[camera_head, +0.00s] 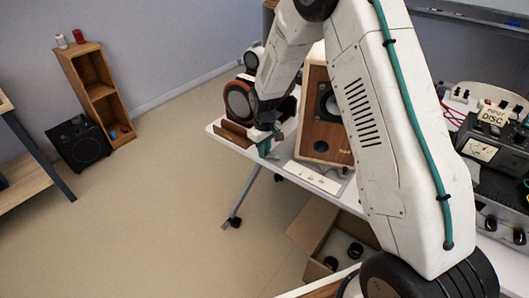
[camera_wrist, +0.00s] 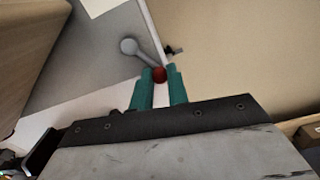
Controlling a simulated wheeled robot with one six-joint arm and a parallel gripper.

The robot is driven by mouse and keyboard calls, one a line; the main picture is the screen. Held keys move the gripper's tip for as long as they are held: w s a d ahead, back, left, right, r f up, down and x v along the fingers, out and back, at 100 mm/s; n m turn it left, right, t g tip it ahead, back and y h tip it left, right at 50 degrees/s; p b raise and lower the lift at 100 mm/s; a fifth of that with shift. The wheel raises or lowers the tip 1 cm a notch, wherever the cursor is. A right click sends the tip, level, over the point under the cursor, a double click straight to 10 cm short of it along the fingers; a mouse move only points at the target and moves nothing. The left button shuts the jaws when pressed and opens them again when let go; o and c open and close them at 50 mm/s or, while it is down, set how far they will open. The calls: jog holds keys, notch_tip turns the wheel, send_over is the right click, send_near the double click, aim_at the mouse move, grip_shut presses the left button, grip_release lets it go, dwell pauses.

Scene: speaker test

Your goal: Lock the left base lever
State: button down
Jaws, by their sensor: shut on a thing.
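The left base lever is a grey arm (camera_wrist: 145,55) with a round grey pivot end and a red ball knob (camera_wrist: 160,75), seen in the wrist view. It lies slantwise at the edge of a grey base plate (camera_wrist: 85,65). My gripper (camera_wrist: 162,77) has teal fingers shut on the red knob. In the head view my gripper (camera_head: 265,149) is low at the left front of the wooden speaker (camera_head: 315,143). The lever cannot be made out there. The speaker's wooden side (camera_wrist: 28,45) also shows in the wrist view.
The white table (camera_head: 240,160) also carries another wooden speaker part (camera_head: 240,101) behind my gripper. A test unit with a meter (camera_head: 480,150) stands at the right. A cardboard box (camera_head: 316,232) is below the table.

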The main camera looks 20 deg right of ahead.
jog(key=m, duration=0.2)
jog(key=d+m, duration=0.1)
jog(key=w+m, duration=0.1)
jog(key=m, duration=0.1)
jog(key=shift+w+d+f+m, duration=0.1)
jog(key=shift+d+f+m, duration=0.05)
jog(key=shift+d+m, duration=0.15)
dwell(0.4)
jog(key=c, duration=1.4)
grip_release()
jog(key=shift+o, duration=0.2)
jog(key=shift+w, duration=0.15)
jog(key=shift+r, duration=0.35)
notch_tip(320, 180, up, 7)
